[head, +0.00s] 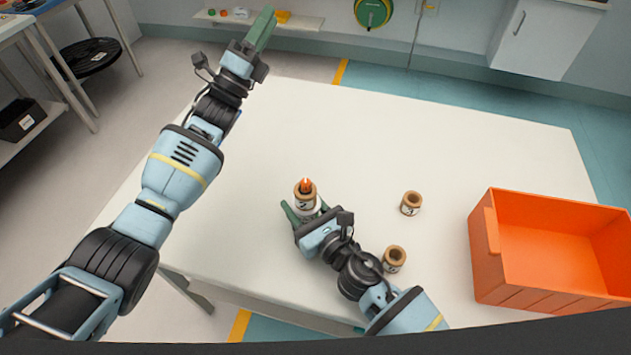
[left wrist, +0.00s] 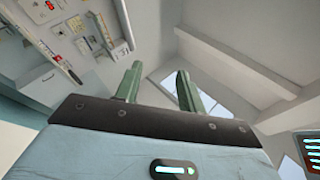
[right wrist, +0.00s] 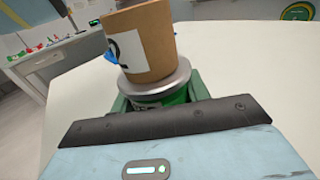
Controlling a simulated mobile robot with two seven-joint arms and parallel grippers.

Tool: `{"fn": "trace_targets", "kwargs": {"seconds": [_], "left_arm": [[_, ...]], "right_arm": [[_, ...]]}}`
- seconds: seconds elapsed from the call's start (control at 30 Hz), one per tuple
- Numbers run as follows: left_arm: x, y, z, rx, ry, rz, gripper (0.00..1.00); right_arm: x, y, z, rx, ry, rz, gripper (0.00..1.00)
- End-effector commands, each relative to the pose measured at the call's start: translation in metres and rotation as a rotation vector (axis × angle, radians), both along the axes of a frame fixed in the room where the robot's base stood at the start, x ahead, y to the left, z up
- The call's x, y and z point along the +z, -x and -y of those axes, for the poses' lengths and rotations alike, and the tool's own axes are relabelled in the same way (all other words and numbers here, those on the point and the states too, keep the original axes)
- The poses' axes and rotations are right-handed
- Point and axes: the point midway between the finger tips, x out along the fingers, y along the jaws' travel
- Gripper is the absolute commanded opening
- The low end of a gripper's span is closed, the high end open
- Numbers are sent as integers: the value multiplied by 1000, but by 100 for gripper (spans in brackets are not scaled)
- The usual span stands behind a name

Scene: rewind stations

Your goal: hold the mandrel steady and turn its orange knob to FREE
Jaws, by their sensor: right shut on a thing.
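The mandrel stands on the white table in the head view, with its orange knob (head: 306,184) pointing up out of a brown cardboard core (head: 305,199). In the right wrist view the core (right wrist: 148,42) sits on a grey disc (right wrist: 158,82) above the mandrel's green base (right wrist: 165,99). My right gripper (head: 305,212) is shut on the mandrel low down, below the disc. The knob is out of the right wrist view, and its setting is too small to read. My left gripper (head: 266,24) is raised at the table's far left, open and empty, also in the left wrist view (left wrist: 157,85).
Two more labelled brown cores stand on the white table (head: 450,150), one farther back (head: 411,203) and one close to my right arm (head: 394,259). An orange crate (head: 483,240) is at the right. The table's back and left are clear.

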Motion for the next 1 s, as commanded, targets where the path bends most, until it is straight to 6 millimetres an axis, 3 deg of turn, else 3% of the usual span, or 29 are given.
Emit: {"fn": "trace_targets", "kwargs": {"seconds": [0.2, 0.47, 0.77, 1.0], "left_arm": [[-43, -46, -47, 117, 173, -375, 39], [-119, -69, -80, 151, 350, -838, 39], [-204, -48, -77, 34, 497, -1364, 39], [-244, -1, -52, -187, 551, -1745, 39]], "right_arm": [[0, 0, 0, 0, 1, -1, 16], [-1, 0, 0, 0, 1, -1, 16], [-1, 0, 0, 0, 1, -1, 16], [-1, 0, 0, 0, 1, -1, 16]]}}
